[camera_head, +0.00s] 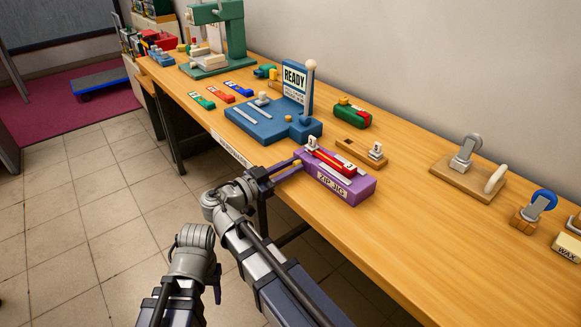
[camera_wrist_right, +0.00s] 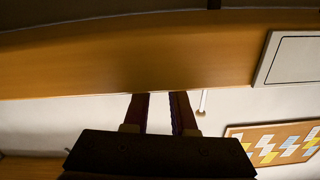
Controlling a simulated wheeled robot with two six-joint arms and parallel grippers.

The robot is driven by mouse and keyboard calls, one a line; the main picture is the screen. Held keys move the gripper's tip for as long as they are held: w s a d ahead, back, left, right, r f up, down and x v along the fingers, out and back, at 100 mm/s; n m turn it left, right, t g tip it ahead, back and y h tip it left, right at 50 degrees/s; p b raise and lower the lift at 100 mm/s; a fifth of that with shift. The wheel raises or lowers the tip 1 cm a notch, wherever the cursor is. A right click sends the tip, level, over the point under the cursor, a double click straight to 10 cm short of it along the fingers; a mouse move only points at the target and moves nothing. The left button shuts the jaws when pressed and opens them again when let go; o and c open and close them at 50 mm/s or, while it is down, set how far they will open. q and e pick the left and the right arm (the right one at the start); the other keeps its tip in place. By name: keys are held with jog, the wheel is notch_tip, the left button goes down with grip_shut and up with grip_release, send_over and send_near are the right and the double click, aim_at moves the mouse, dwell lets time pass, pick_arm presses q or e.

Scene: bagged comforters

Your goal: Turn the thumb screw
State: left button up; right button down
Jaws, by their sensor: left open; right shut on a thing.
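The purple zip jig (camera_head: 335,185) sits at the front edge of the bench, with a red and silver zip piece (camera_head: 332,160) on top. A small orange-yellow bit, apparently the thumb screw (camera_head: 297,162), shows at the jig's left end, mostly hidden by my right gripper (camera_head: 298,166). That gripper reaches in from the left and is shut on it.
The wooden bench (camera_head: 400,225) carries a blue fixture (camera_head: 262,122) with a READY sign left of the jig. A small wooden block with a clip (camera_head: 362,152) and a red-green item (camera_head: 351,113) stand behind it. A wooden board with a metal clamp (camera_head: 462,178) lies to the right.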

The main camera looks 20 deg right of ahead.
jog(key=n, duration=0.5)
jog(key=shift+n, duration=0.4)
dwell(0.4)
jog(key=c, duration=0.7)
grip_release()
jog(key=shift+c, duration=0.2)
